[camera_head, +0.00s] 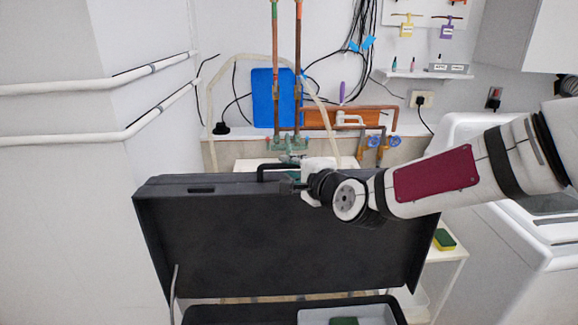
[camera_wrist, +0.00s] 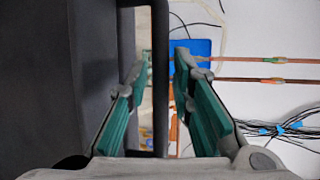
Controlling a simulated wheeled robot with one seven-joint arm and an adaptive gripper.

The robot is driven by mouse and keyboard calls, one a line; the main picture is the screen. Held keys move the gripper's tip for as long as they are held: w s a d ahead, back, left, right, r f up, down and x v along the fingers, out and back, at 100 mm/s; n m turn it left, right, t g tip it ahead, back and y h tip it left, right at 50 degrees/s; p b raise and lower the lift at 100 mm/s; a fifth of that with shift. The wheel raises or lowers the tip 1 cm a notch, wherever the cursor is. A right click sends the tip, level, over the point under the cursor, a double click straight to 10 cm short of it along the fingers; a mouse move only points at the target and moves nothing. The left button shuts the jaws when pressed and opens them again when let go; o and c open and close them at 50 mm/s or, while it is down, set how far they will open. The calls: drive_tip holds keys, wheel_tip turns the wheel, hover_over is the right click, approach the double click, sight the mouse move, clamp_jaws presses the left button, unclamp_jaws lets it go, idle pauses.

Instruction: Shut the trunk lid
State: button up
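The black trunk lid (camera_head: 280,245) stands open, nearly upright, in the head view, with its inner side toward me. The trunk's lower body (camera_head: 245,315) shows only at the bottom edge. A dark handle (camera_head: 272,167) shows at the lid's upper edge. In the wrist view the handle bar (camera_wrist: 160,100) runs up and down beside the dark lid (camera_wrist: 95,60). My gripper (camera_wrist: 160,63) is open, with one teal finger on each side of the bar. Gaps show between bar and fingers. In the head view the fingers are mostly hidden behind the lid.
A pale light-coloured stand with a green-yellow sponge (camera_head: 444,239) is right of the lid. A white appliance (camera_head: 500,240) stands further right. Copper pipes (camera_head: 298,60) and a blue panel (camera_head: 272,98) are on the wall behind. A grey tray (camera_head: 372,314) sits inside the trunk.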

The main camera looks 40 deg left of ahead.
drive_tip(key=shift+w+a+f, duration=0.2)
drive_tip(key=shift+w+a, duration=0.1)
drive_tip(key=shift+a, duration=0.35)
drive_tip(key=shift+c, duration=0.5)
clamp_jaws()
